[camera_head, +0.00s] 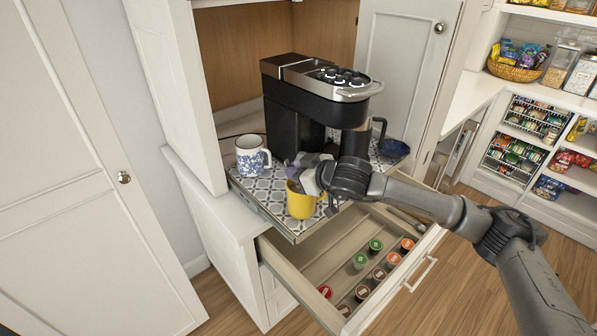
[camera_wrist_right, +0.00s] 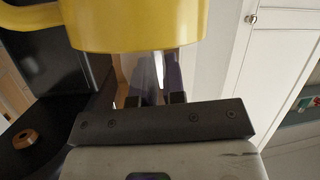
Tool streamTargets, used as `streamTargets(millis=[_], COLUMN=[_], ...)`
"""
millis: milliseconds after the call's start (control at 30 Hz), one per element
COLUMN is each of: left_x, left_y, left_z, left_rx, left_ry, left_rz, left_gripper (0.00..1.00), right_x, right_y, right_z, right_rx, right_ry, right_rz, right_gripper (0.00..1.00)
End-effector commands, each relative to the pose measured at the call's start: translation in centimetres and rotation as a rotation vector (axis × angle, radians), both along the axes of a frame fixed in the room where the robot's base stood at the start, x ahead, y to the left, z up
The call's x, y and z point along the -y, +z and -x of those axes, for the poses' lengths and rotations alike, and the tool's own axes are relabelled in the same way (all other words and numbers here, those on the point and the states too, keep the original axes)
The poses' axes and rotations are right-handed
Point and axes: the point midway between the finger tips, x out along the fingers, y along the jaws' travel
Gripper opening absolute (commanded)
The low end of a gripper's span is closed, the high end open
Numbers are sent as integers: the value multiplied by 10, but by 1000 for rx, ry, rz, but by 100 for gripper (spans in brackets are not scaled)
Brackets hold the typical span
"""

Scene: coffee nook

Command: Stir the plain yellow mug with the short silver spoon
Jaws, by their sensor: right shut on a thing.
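The plain yellow mug (camera_head: 301,205) stands upright at the front edge of the patterned tray (camera_head: 262,199), below the coffee machine. My right gripper (camera_head: 300,170) is right above and behind its rim, reaching in from the right. In the right wrist view, the yellow mug (camera_wrist_right: 140,24) fills the top, its handle at the left. A thin silver piece, which looks like the short silver spoon (camera_wrist_right: 159,68), shows between the fingers of my right gripper (camera_wrist_right: 152,88), shut on it. The spoon's lower end is hidden, so I cannot tell how deep it sits. My left gripper is out of view.
A black and silver coffee machine (camera_head: 320,103) stands behind the mug. A blue-patterned white mug (camera_head: 250,158) is on the tray's left. An open drawer (camera_head: 314,268) with several coffee pods juts out below. Cabinet doors flank the nook.

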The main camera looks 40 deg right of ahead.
Motion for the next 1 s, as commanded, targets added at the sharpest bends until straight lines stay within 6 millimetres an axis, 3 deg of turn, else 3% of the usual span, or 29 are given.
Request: streamTargets(millis=[567,1000], left_x=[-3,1], left_y=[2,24], left_z=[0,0], left_rx=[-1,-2], left_ry=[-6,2], left_rz=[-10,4], left_gripper=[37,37], right_x=[-2,-8], right_y=[5,34], right_z=[-1,-11], right_rx=[2,2], right_ry=[0,-1], right_rz=[0,-1], right_gripper=[0,0])
